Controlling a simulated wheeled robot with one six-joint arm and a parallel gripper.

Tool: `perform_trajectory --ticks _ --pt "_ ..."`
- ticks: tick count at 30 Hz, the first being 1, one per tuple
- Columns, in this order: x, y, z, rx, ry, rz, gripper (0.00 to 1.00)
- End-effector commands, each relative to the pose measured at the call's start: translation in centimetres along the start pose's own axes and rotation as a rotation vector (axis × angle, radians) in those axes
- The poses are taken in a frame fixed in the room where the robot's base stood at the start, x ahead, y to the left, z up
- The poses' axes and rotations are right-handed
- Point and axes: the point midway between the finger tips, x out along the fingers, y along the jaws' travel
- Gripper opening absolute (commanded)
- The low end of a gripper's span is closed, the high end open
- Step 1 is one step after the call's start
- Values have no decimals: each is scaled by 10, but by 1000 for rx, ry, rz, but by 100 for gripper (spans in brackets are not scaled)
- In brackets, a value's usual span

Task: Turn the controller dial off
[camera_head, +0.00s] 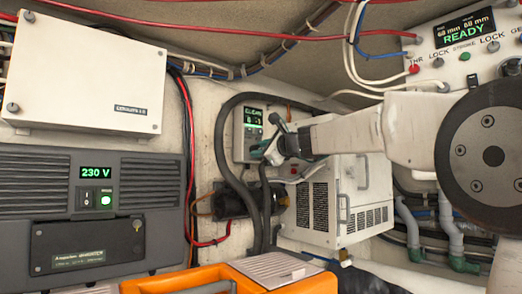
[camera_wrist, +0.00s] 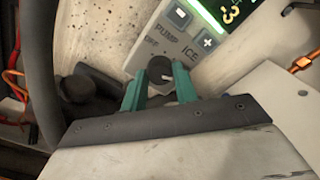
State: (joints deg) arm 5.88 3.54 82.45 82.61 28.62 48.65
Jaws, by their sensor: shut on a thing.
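The controller (camera_head: 241,140) is a small pale panel with a green-lit display on the back wall, in the middle of the head view. In the wrist view the panel (camera_wrist: 181,38) shows minus and plus buttons, PUMP and ICE labels, and a partly hidden label that seems to read OFF. In the head view my gripper (camera_head: 264,149) reaches the controller's lower right; the dial is hidden there.
A white vented unit (camera_head: 345,200) stands close below my wrist. A thick grey hose (camera_head: 222,150) loops just left of the controller. A grey 230 V inverter (camera_head: 140,190) and white box (camera_head: 95,75) are at left, an orange case (camera_head: 190,282) in front.

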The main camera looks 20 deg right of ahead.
Motion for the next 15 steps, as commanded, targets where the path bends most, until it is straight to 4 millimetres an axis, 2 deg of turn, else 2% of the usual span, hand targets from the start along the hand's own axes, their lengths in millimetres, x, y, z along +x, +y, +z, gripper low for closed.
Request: perform_trajectory --ticks 8,15 --pt "0 0 1 -150 -1 1 6" --pt "0 1 1 -367 -1 1 6"
